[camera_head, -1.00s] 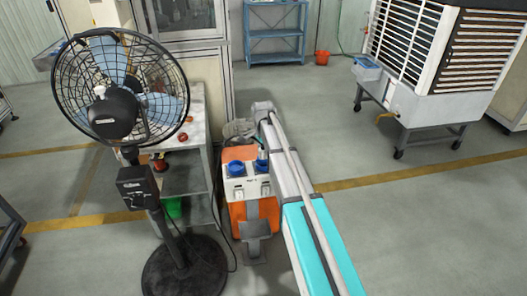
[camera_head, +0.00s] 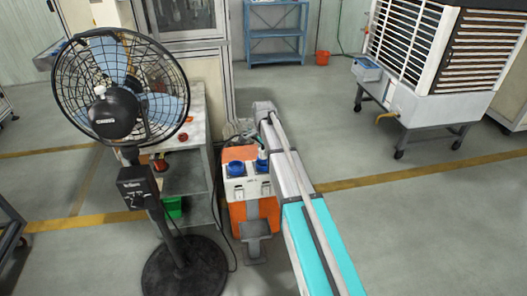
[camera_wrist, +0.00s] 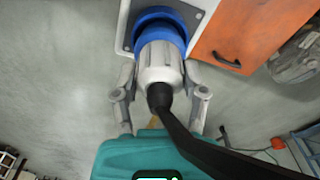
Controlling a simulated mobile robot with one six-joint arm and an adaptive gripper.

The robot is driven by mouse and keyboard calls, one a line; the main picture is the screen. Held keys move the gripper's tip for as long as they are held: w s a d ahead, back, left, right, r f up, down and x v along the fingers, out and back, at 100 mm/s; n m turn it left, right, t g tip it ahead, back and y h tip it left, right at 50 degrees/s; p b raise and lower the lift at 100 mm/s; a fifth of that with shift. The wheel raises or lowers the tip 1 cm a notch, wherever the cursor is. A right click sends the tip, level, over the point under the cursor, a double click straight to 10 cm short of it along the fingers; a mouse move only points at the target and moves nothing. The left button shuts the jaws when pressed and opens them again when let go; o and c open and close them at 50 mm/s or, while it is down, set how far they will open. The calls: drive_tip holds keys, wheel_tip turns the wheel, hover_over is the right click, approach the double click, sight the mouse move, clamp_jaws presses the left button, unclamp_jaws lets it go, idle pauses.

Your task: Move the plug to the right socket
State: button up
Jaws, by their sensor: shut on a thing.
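The plug (camera_wrist: 160,68) is pale grey-white with a black cable (camera_wrist: 185,135) and sits between the two fingers of my gripper (camera_wrist: 160,84) in the wrist view. My gripper is shut on it. The plug's front lines up with a blue socket (camera_wrist: 158,17) and meets or overlaps its ring; I cannot tell how deep it sits. In the head view the left blue socket (camera_head: 235,168) is bare on the white panel. The right blue socket (camera_head: 262,164) is partly covered by the plug and gripper, which are small and hard to separate there.
The sockets are on an orange unit (camera_head: 238,215) on the floor. A black fan (camera_head: 115,110) on a round base stands to its left, before a grey bench (camera_head: 186,182). A white cooler on a cart (camera_head: 425,110) is at the right. Open floor lies between.

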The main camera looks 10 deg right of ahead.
drive_tip(key=shift+f+b, duration=0.6)
idle(0.3)
drive_tip(key=o, duration=0.9)
drive_tip(key=shift+r, duration=0.1)
drive_tip(key=shift+r+p, duration=5.45)
drive_tip(key=shift+p, duration=0.15)
drive_tip(key=shift+s, duration=0.1)
drive_tip(key=s+n, duration=1.3)
drive_tip(key=s, duration=1.6)
drive_tip(key=shift+n, duration=0.3)
drive_tip(key=shift+d, duration=0.1)
